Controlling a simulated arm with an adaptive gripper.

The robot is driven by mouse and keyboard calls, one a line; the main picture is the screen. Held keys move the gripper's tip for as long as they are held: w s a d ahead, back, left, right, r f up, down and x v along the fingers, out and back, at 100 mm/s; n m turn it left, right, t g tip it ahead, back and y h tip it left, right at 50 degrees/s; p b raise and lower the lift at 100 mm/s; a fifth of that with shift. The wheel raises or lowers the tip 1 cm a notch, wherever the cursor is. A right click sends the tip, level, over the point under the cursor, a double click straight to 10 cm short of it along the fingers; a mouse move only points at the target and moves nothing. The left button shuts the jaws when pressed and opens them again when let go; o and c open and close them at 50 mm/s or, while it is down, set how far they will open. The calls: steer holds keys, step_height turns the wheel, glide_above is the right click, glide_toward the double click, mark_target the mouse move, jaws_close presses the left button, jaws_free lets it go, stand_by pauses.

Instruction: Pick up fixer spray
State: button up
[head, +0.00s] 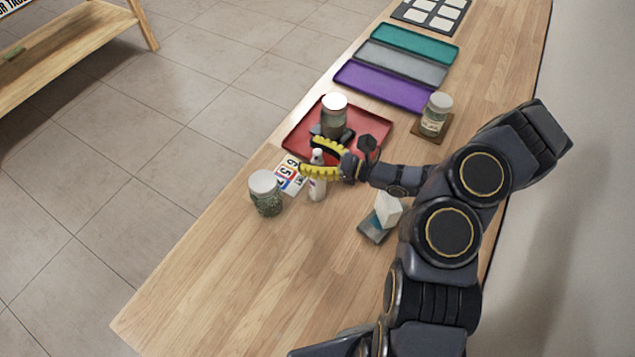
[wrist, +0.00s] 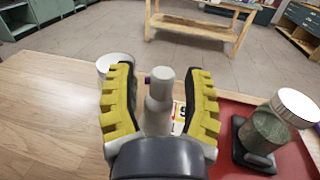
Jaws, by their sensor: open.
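The fixer spray seems to be the small white bottle with a narrow top (head: 317,187); no label naming it can be read. It stands upright on the wooden table beside the red tray. In the wrist view the bottle (wrist: 159,103) stands between the two yellow-padded fingers, with a gap on each side. My gripper (head: 318,158) is open around the bottle, and its fingers hide part of it in the head view. The bottle's lower part is hidden by my gripper in the wrist view.
A white-lidded jar (head: 265,193) stands left of the bottle. Another jar (head: 334,117) stands on the red tray (head: 299,136). A number card (head: 289,174) lies beside the bottle. A white block (head: 388,209) stands to the right. The front of the table (head: 230,290) is clear.

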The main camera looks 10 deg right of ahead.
steer(key=shift+w+a, duration=0.25)
steer(key=shift+a, duration=0.1)
jaws_close()
